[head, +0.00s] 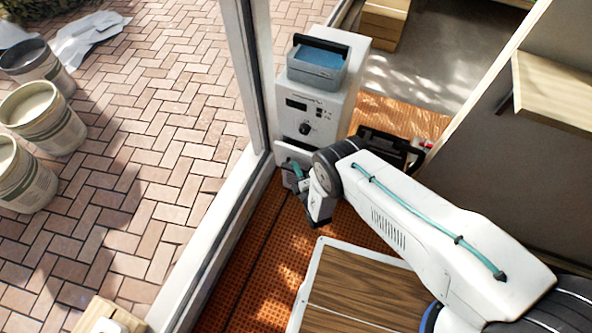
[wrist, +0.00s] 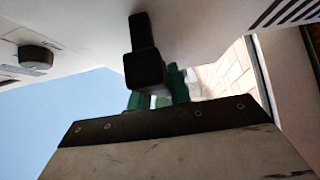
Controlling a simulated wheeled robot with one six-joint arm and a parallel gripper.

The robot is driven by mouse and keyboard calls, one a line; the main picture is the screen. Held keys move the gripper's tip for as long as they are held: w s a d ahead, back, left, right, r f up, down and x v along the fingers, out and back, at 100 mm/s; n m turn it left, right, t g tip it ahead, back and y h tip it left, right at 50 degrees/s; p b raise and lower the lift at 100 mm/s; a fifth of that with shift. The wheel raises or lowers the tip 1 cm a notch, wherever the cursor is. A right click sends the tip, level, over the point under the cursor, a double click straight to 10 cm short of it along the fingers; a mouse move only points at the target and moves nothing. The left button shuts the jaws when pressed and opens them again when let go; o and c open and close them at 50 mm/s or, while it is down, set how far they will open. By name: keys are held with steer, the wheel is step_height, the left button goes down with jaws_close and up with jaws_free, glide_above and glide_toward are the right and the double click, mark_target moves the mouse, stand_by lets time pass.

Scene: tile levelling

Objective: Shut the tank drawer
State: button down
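The white machine (head: 305,108) stands past the window frame, with a dark display and a knob (head: 304,128) on its front. The knob also shows in the wrist view (wrist: 36,57). A pale drawer front (head: 284,153) sits low on the machine; how far it stands out is hard to tell. My gripper (head: 297,172) is in front of the machine's lower part, its teal fingers close to that front. In the wrist view, the fingers (wrist: 158,98) show just beyond a black handle-like block (wrist: 145,65), which partly hides them. Whether they touch or grip it is unclear.
A grey bin with a black handle (head: 318,65) sits on top of the machine. A white window frame (head: 245,80) stands close on the left. A wood-topped surface (head: 365,290) is in front, over orange flooring (head: 270,225). Buckets (head: 40,115) stand outside on brick paving.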

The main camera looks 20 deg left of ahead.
mark_target(301, 163)
steer(key=shift+w+d, duration=0.2)
steer(key=shift+w, duration=2)
steer(key=c, duration=1.3)
jaws_free()
steer(key=shift+w, duration=0.1)
steer(key=shift+s+d, duration=0.15)
steer(key=shift+s, duration=0.15)
steer(key=v, duration=0.7)
steer(key=shift+s, duration=0.1)
